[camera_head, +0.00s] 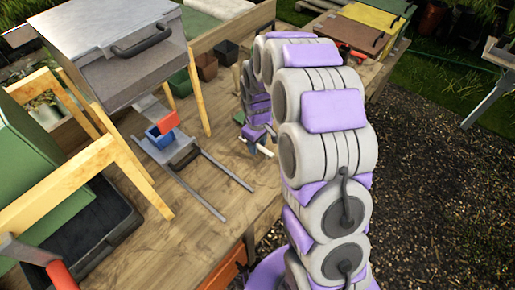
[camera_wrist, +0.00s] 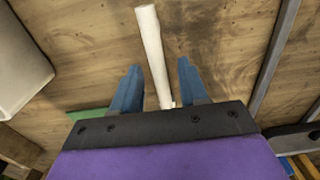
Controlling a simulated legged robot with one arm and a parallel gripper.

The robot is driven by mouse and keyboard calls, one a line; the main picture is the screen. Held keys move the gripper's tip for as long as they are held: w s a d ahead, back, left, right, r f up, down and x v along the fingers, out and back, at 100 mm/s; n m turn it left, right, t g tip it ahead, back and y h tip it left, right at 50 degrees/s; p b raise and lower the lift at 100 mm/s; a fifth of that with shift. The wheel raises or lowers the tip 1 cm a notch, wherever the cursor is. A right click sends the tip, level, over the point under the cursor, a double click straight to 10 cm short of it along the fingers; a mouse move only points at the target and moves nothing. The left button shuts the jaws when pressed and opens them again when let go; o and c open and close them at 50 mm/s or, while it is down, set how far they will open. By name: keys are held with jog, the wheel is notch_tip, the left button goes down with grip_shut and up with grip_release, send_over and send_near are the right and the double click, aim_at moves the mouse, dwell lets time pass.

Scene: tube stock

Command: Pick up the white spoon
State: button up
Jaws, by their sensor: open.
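My gripper (camera_wrist: 159,67) is open, with one blue finger on each side of the spoon and a visible gap on both sides. I cannot tell how high the fingers are above the wood. In the head view my gripper (camera_head: 260,139) is small, low over the bench at the end of my arm, with a small whitish piece beside it.
The wooden bench (camera_head: 235,205) has bare room in front. Pots (camera_head: 207,67) stand behind. A pale container (camera_wrist: 20,65) and a green piece (camera_wrist: 88,113) are nearby.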

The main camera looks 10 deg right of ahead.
jog(key=shift+f, duration=0.15)
grip_shut()
dwell(0.5)
